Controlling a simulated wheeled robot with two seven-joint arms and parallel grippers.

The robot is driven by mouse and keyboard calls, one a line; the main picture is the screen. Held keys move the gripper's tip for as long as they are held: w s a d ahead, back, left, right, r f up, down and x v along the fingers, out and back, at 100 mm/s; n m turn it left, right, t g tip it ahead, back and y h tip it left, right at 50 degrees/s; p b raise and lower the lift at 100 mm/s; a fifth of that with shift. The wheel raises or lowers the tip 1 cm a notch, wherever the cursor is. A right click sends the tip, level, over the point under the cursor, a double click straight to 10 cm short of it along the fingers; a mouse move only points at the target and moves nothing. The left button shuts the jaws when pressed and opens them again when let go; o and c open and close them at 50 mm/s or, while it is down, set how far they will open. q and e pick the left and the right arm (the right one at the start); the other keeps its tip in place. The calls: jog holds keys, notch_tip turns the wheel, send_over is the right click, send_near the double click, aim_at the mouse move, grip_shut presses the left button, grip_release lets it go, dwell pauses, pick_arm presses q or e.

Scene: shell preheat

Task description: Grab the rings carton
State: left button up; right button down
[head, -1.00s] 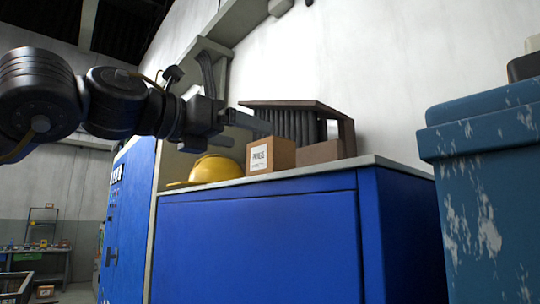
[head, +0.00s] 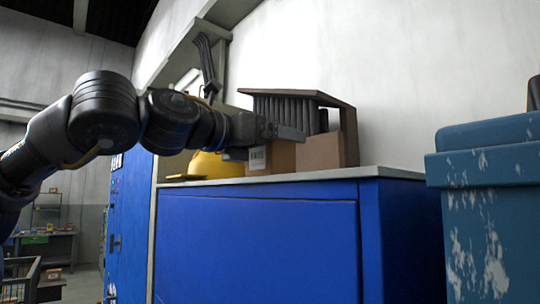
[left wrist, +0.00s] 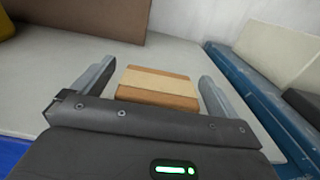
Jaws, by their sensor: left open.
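The rings carton (head: 257,160) is a small brown box with a white label, standing on top of the blue cabinet near its front edge. In the head view my left gripper covers its upper part and the label's lettering. My left gripper (head: 268,142) is open, one finger on each side of the carton. In the left wrist view, the carton (left wrist: 157,84) lies between the two open fingers (left wrist: 155,76), with a gap on either side. My right gripper is not in view.
A worn blue bin (head: 485,170) stands at the right. The cabinet top's right end is clear.

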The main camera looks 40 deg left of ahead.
pick_arm(q)
jog(key=shift+s, duration=0.15)
jog(key=c, duration=0.4)
jog(key=shift+w, duration=0.2)
jog(key=c, duration=0.7)
jog(key=shift+r, duration=0.1)
